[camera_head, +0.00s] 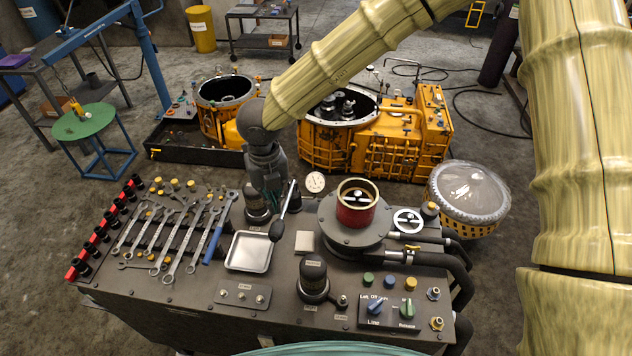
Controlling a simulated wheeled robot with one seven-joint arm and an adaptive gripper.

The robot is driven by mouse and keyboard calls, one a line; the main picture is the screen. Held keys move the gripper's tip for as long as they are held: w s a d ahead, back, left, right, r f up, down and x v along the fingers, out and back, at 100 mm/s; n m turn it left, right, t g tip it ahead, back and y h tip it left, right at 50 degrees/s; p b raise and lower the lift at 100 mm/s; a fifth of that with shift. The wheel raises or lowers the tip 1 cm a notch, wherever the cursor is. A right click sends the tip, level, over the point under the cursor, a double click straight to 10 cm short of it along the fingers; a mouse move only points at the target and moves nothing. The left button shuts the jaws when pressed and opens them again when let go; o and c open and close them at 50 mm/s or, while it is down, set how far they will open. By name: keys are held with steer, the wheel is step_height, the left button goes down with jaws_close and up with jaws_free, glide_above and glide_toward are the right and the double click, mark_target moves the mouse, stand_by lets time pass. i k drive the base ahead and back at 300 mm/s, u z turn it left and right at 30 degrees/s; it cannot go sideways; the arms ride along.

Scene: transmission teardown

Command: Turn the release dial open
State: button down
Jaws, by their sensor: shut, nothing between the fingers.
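The release dial (407,309) is a small green knob above a "Release" label on the dark control panel (390,320) at the bench's front right. A pale pointer mark shows on it, but its exact setting is too small to read. My gripper (271,194) points down over the back middle of the bench, well to the left of and behind the dial. It is shut and empty, and apart from the dial. Its fingertips are dark and hard to tell from the dark post and lever around them.
A black domed post (313,280), a red-sleeved cylinder (356,205) and black hoses (425,258) stand around the panel. A lever (287,211), a metal tray (249,251) and wrenches (172,240) lie to the left.

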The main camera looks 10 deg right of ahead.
mark_target(408, 309)
steer(key=k, duration=1)
